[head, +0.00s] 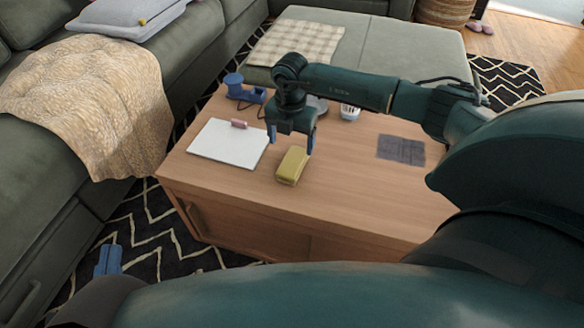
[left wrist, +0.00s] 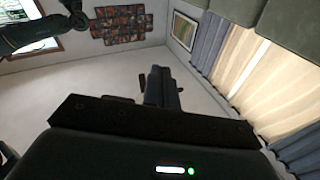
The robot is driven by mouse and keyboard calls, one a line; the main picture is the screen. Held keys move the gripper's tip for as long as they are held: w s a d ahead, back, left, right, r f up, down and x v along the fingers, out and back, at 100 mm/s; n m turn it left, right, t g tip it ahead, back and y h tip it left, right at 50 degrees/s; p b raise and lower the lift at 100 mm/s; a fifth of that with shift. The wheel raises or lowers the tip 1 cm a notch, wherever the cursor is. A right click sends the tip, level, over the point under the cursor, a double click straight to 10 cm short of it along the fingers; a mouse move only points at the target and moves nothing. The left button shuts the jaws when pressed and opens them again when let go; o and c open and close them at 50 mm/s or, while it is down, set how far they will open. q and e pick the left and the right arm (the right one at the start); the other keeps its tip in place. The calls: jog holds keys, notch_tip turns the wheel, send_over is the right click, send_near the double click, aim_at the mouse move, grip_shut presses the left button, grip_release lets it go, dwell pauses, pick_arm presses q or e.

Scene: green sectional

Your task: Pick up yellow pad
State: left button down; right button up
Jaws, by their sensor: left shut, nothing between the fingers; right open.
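The yellow pad (head: 291,166) is a small rounded block lying on the wooden coffee table (head: 340,205). My right gripper (head: 290,143) points down just over the pad's far end, its two blue fingers apart. Nothing is visible between its fingers, and the pad looks below and slightly in front of them. I cannot tell the exact height of the gap. My left gripper (head: 108,260) is shut and empty, low at the left, away from the table. Its closed fingers also show in the left wrist view (left wrist: 160,87), which faces the walls and curtains.
A white board or notebook (head: 225,145) with a pink item (head: 239,124) lies left of the pad. A blue object (head: 240,88) and a white container (head: 349,112) stand behind. A grey cloth (head: 401,150) lies at right. The table's front is clear.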

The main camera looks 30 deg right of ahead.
aim_at(293, 161)
notch_tip(293, 161, down, 2)
jog(key=shift+f, duration=0.1)
jog(key=f+b, duration=0.1)
jog(key=f, duration=0.2)
jog(key=f+b, duration=0.1)
jog(key=shift+s+f+b, duration=0.2)
jog(key=shift+s+b, duration=0.15)
jog(key=shift+f, duration=0.2)
pick_arm(q)
jog(key=shift+w+d+n+h, duration=0.15)
jog(key=shift+d+n+h, duration=0.1)
jog(key=shift+n+h, duration=0.05)
pick_arm(e)
jog(key=c, duration=1.1)
jog(key=shift+o, duration=0.2)
jog(key=shift+r, duration=0.1)
jog(key=shift+w+r, duration=0.1)
jog(key=shift+r, duration=0.25)
notch_tip(293, 161, up, 9)
jog(key=p, duration=0.3)
jog(key=shift+f+p, duration=0.15)
jog(key=shift+p, duration=0.25)
pick_arm(q)
jog(key=shift+s+a+f+m, duration=0.1)
jog(key=shift+s+a+m, duration=0.1)
jog(key=shift+a+m, duration=0.2)
pick_arm(e)
jog(key=shift+r, duration=0.3)
